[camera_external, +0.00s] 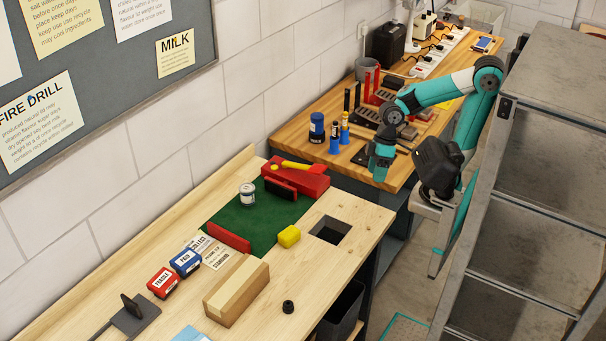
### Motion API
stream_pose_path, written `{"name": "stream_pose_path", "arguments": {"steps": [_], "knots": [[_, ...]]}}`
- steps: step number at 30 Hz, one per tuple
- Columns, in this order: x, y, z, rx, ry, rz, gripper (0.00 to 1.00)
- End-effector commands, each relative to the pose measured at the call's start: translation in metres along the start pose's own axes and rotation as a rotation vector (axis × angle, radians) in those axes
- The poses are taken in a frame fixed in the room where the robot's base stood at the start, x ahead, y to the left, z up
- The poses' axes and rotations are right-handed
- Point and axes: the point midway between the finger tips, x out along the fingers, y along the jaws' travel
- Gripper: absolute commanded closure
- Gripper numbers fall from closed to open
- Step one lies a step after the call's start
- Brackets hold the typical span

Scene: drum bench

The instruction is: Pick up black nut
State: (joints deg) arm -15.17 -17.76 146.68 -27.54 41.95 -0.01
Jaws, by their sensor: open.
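A small black nut (288,307) sits on the light wooden bench near its front edge, to the right of a wooden block. My gripper (378,172) is at the end of my teal and grey arm, above the left part of the farther wooden table. It is well behind and to the right of the nut, with nothing seen between its fingers. It is open, though its fingers are small in this view. The near bench (345,206) holds the nut on its bare surface.
A wooden block (236,292) stands beside the nut. A yellow piece (289,236), a green mat (245,222) and a square hole (331,230) lie farther back. Red (162,283) and blue (186,263) boxes are at left. A grey metal shelf (545,190) stands at right.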

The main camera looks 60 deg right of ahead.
Motion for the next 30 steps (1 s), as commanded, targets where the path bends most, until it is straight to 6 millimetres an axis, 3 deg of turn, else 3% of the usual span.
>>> {"name": "stream_pose_path", "arguments": {"steps": [6,8,11,15,19,24,30], "knots": [[0.003,0.000,-0.010,-0.037,-0.002,-0.002,0.35],[0.009,-0.002,-0.025,-0.095,-0.007,-0.006,0.35],[0.030,-0.010,-0.068,-0.260,-0.016,-0.014,0.35],[0.084,-0.046,-0.139,-0.566,-0.025,-0.033,0.35],[0.144,-0.093,-0.186,-0.824,-0.021,-0.051,0.35],[0.204,-0.144,-0.211,-1.045,-0.011,-0.069,0.35],[0.232,-0.162,-0.216,-1.118,-0.008,-0.075,0.35]]}}
